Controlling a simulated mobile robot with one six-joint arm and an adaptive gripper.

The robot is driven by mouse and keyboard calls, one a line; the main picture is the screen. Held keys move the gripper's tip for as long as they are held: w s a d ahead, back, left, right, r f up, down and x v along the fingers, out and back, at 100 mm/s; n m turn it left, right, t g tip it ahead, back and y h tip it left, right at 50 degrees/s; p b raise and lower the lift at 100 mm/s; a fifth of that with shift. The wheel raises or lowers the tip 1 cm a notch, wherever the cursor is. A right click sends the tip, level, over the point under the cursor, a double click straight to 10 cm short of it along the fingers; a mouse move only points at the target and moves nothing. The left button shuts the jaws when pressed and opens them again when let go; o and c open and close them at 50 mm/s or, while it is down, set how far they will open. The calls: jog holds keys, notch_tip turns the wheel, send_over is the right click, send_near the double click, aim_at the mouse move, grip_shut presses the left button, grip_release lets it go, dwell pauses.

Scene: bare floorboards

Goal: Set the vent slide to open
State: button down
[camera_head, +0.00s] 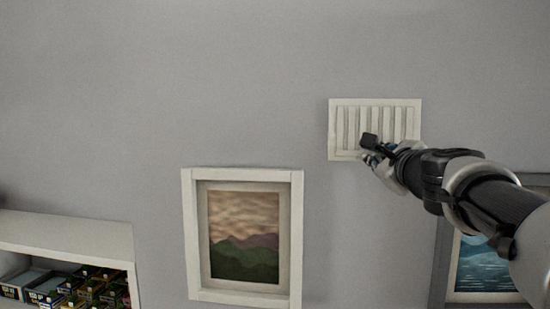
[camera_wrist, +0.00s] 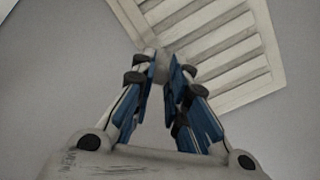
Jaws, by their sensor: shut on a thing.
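A white slatted vent (camera_head: 376,108) is mounted on the grey wall, right of centre in the head view. Its slats stand vertical there, with darker gaps between them. It also shows at the upper right of the wrist view (camera_wrist: 235,85), tilted. My gripper (camera_head: 369,152) is at the vent's lower edge. In the wrist view my gripper (camera_wrist: 165,75) has its blue-padded fingers brought close together at the vent's near edge. They are shut on a small pale piece, which I take to be the vent's slide tab (camera_wrist: 160,62); it is mostly hidden by the fingertips.
A white-framed landscape picture (camera_head: 187,240) hangs left of and below the vent. Another picture (camera_head: 480,270) hangs at the lower right, partly behind my arm. A white shelf (camera_head: 70,232) with small boxes is at the lower left. The wall around the vent is otherwise bare.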

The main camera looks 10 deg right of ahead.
jog(key=shift+d, duration=0.1)
jog(key=shift+s+d, duration=0.2)
jog(key=shift+d, duration=0.45)
jog(key=c, duration=1.5)
grip_release()
jog(key=shift+s+d, duration=0.1)
jog(key=shift+d, duration=0.1)
jog(key=shift+c, duration=0.2)
jog(key=shift+a, duration=0.15)
jog(key=shift+r, duration=0.1)
jog(key=r, duration=0.9)
jog(key=shift+s+r, duration=0.2)
jog(key=shift+r, duration=0.15)
jog(key=shift+w+r, duration=0.1)
jog(key=shift+w, duration=0.25)
jog(key=shift+s, duration=0.1)
